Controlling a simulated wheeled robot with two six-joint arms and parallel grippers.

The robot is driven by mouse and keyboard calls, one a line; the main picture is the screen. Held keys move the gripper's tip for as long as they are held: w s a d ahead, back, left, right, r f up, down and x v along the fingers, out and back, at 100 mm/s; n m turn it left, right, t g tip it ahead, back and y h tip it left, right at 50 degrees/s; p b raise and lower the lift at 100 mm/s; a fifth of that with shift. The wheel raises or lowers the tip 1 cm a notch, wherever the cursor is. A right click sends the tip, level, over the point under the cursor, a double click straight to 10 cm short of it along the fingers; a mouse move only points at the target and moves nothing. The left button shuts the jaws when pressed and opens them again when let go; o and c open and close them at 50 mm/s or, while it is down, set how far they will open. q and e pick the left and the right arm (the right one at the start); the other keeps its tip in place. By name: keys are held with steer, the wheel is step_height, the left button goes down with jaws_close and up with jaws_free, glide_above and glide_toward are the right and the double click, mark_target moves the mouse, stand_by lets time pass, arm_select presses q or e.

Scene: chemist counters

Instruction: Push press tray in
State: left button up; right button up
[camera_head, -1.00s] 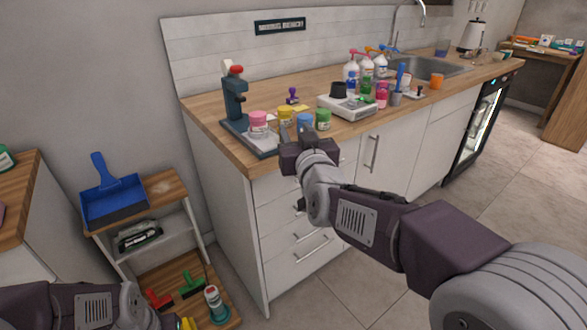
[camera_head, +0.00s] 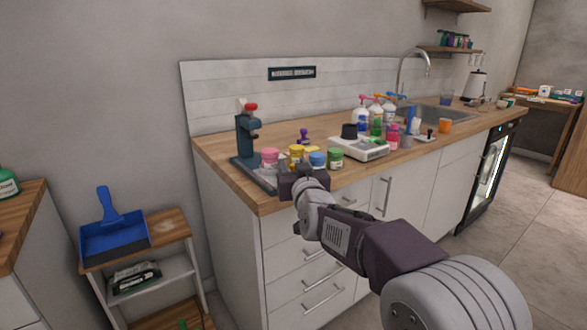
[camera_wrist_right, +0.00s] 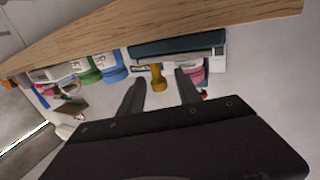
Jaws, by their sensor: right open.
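The dark teal press (camera_head: 247,133) with a red knob stands at the left end of the wooden counter. Its light grey tray (camera_head: 266,179) sticks out at the front, near the counter edge. In the right wrist view, which is upside down, the tray's pale front (camera_wrist_right: 172,56) lies beside the teal base (camera_wrist_right: 180,44). My right gripper (camera_head: 303,168) is at the counter's front edge, beside the tray. Its fingers (camera_wrist_right: 158,88) are open, with a yellow knob-like thing (camera_wrist_right: 157,77) showing between them; I cannot tell whether they touch. My left gripper is out of view.
Pink (camera_head: 269,157), yellow (camera_head: 296,153), blue (camera_head: 317,160) and green (camera_head: 335,157) jars stand close by the tray. A white scale (camera_head: 358,148) and several bottles stand to the right. A low shelf with a blue dustpan (camera_head: 113,234) stands left of the counter.

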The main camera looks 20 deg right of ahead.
jaws_close()
stand_by(1.4)
